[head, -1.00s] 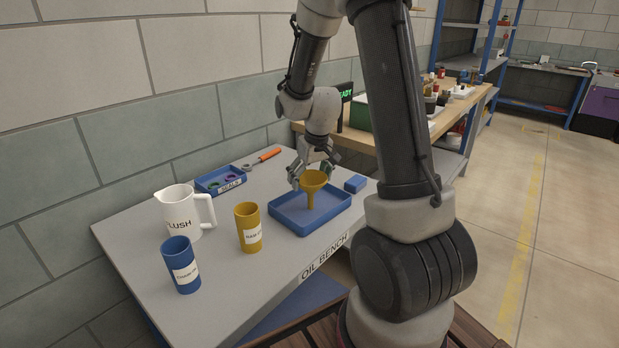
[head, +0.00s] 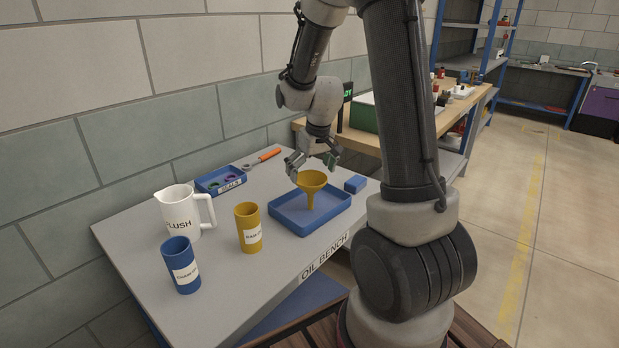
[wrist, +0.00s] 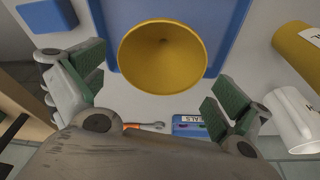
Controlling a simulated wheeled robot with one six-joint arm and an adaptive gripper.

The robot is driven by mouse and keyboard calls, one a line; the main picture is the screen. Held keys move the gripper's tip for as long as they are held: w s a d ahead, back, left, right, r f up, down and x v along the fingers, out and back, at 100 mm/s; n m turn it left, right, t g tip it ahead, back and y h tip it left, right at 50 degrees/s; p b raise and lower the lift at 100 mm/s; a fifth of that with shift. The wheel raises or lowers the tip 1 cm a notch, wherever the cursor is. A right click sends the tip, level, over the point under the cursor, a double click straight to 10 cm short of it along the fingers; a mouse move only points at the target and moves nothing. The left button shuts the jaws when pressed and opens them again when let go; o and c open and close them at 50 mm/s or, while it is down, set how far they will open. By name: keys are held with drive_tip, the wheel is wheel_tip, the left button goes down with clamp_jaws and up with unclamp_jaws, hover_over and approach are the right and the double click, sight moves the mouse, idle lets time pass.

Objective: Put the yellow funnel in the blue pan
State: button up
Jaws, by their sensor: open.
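The yellow funnel (head: 312,183) stands upright in the blue pan (head: 283,221), wide mouth up and spout down. In the wrist view the funnel's mouth (wrist: 163,55) shows over the pan (wrist: 228,40). My gripper (head: 312,160) is open, just behind and above the funnel's rim. In the wrist view its green-padded fingers (wrist: 160,90) are spread wide with nothing between them, and the funnel lies beyond them. Whether the spout's tip touches the pan floor is hard to tell.
On the bench (head: 225,285) stand a white FLUSH jug (head: 180,212), a blue cup (head: 180,265) and a yellow cup (head: 248,228). A blue SEALS tray (head: 212,187) and an orange-handled wrench (head: 268,155) lie at the back. A small blue block (head: 355,184) sits right of the pan.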

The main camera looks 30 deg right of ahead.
drive_tip(key=v, duration=0.9)
drive_tip(key=s+a+r, duration=0.1)
drive_tip(key=s+r, duration=0.2)
drive_tip(key=s, duration=0.4)
drive_tip(key=s+a+r+t, duration=0.1)
drive_tip(key=s+r, duration=0.2)
drive_tip(key=s, duration=0.5)
drive_tip(key=s+a+r, duration=0.2)
drive_tip(key=s+r, duration=0.1)
drive_tip(key=s, duration=0.5)
drive_tip(key=shift+s, duration=0.1)
